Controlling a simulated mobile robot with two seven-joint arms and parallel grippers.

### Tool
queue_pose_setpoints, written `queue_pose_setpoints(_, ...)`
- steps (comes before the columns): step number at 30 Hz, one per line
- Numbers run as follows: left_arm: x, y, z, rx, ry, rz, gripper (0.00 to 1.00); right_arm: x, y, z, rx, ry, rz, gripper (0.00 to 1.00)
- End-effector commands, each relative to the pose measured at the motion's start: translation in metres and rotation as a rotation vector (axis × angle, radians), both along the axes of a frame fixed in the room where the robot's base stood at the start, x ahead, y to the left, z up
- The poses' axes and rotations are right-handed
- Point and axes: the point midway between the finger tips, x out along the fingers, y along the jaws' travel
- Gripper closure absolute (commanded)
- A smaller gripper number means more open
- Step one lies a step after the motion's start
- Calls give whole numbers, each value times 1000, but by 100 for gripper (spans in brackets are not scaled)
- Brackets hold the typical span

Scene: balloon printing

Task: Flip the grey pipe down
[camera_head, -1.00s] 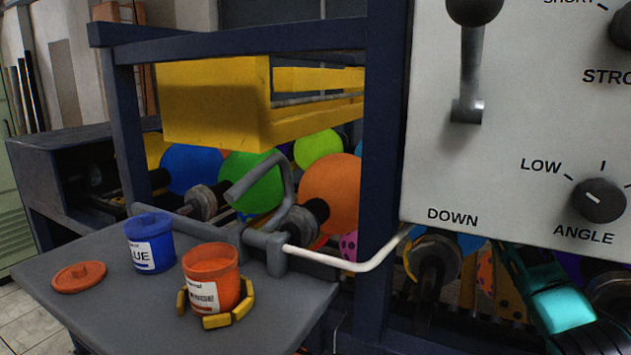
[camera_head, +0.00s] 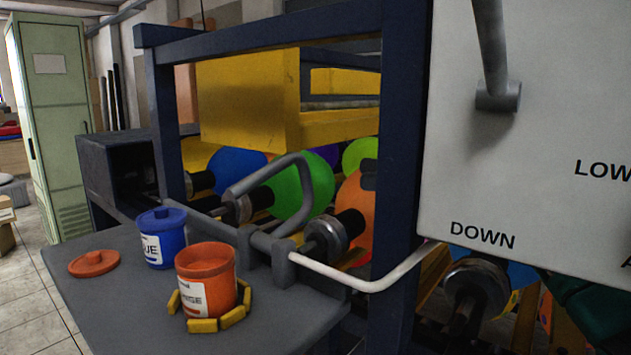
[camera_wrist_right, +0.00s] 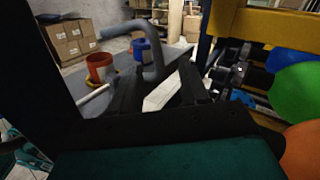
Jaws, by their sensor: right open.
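The grey pipe (camera_head: 300,180) is bent and stands raised above its mount at the table's machine-side edge, its free end pointing down-left. In the right wrist view the pipe (camera_wrist_right: 151,50) rises just beyond my fingers. My right gripper (camera_wrist_right: 160,86) is open, with dark fingers spread on either side of a pale surface; contact with the pipe cannot be told. In the head view the teal right arm (camera_head: 592,303) enters at the lower right, and a dark block beside the blue post looks like its fingertip. The left gripper is not in view.
On the grey table (camera_head: 110,300) stand a blue pot (camera_head: 163,245) and an orange pot (camera_head: 205,262) ringed by yellow blocks. An orange lid (camera_head: 94,263) lies left. A white rod (camera_head: 370,285) runs right from the pipe mount. The blue post (camera_head: 405,150) and control panel (camera_head: 540,170) block the right.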

Motion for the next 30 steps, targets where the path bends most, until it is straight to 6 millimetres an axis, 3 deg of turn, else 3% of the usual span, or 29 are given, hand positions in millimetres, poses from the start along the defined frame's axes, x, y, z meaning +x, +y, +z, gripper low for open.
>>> queue_pose_setpoints(8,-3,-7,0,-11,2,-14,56,-4,22,-7,-47,-23,31,55)
queue_pose_setpoints(21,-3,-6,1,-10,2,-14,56,-2,108,-6,-45,-20,29,55)
queue_pose_setpoints(30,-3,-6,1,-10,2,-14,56,-1,134,-7,-45,-19,26,55)
